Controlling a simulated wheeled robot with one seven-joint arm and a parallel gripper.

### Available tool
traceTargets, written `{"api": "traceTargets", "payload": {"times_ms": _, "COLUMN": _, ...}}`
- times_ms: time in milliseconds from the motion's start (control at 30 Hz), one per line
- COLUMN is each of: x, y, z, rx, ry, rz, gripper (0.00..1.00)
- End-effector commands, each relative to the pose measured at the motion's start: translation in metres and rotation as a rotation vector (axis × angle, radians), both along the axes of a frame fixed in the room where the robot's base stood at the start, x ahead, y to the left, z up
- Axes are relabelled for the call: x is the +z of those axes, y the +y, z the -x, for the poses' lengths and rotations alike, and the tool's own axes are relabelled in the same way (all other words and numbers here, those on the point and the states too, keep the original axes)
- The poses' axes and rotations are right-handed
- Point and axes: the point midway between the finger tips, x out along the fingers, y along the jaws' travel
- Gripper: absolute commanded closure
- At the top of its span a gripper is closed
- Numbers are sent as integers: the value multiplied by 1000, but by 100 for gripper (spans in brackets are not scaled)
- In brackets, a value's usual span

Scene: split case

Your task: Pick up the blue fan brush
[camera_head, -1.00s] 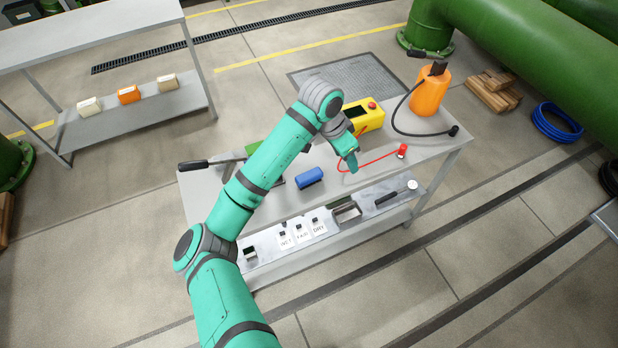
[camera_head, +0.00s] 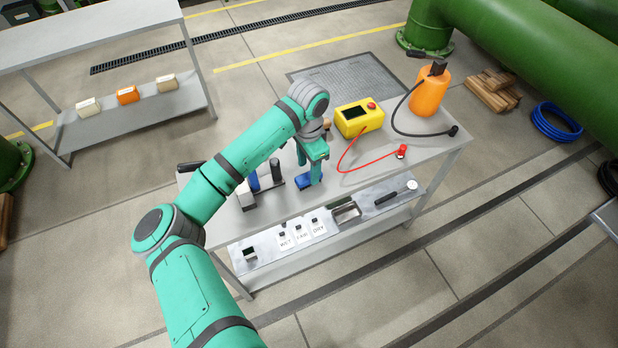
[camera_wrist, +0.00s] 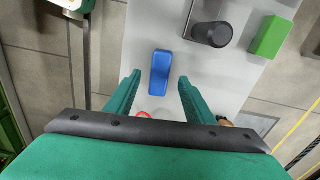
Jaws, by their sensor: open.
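A blue rounded block (camera_head: 303,183) lies on the grey table near its front edge, partly hidden by my gripper. It is the blue thing closest to my gripper; I cannot make out bristles or a fan shape. In the wrist view the blue block (camera_wrist: 160,72) shows whole, ahead of and between the two fingers. My gripper (camera_head: 309,170) is open, with its fingers pointing down by the block. In the wrist view the gripper (camera_wrist: 159,80) shows a clear gap between the fingers, with nothing held. A second blue piece (camera_head: 254,181) stands left, beside dark upright parts.
A yellow box (camera_head: 352,121) with a red cable stands behind, and an orange sprayer (camera_head: 428,95) at the back right. A lower front ledge (camera_head: 265,258) holds cards marked wet, fair and dry.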

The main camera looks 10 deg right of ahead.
Motion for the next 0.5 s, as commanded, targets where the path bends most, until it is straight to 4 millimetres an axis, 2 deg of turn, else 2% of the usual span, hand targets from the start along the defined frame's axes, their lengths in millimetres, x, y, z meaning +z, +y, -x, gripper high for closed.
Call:
{"api": "traceTargets", "payload": {"times_ms": 300, "x": -41, "y": 2, "z": -2, "rx": 4, "ry": 1, "rz": -1, "gripper": 52}}
{"api": "traceTargets", "payload": {"times_ms": 500, "x": -46, "y": -1, "z": -2, "rx": 0, "ry": 0, "rz": 0, "gripper": 52}}
